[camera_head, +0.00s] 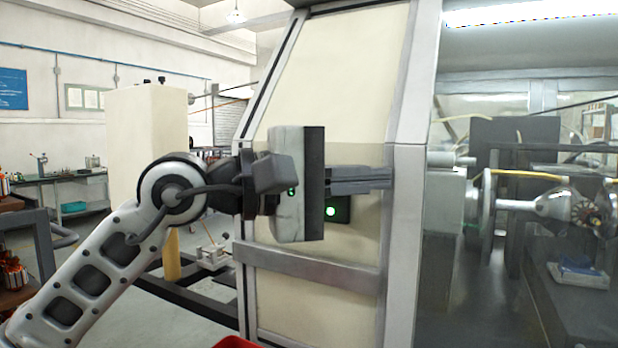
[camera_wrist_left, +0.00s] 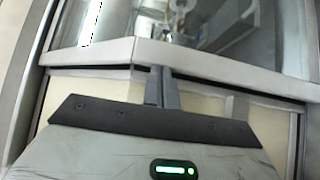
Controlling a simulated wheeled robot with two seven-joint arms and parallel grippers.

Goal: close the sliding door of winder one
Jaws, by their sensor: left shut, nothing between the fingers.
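The winder (camera_head: 330,90) is a tall cabinet with cream side panels and a grey metal frame. Its front, at the right of the head view, shows the winding machinery through what looks like clear glazing (camera_head: 455,290). I cannot tell how far the sliding door stands open. My left gripper (camera_head: 388,178) is shut and empty, its fingers pointing right at the grey corner post (camera_head: 408,210). In the left wrist view the fingertips (camera_wrist_left: 161,72) are at a pale metal frame edge (camera_wrist_left: 200,63); contact is unclear. My right gripper is out of view.
Inside the winder are a shaft with a copper-wound armature (camera_head: 582,212) and a blue-and-white item (camera_head: 578,274). A green-lit button (camera_head: 331,211) is on the side panel. A workbench (camera_head: 62,176) stands far left. A red edge (camera_head: 236,342) shows at the bottom.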

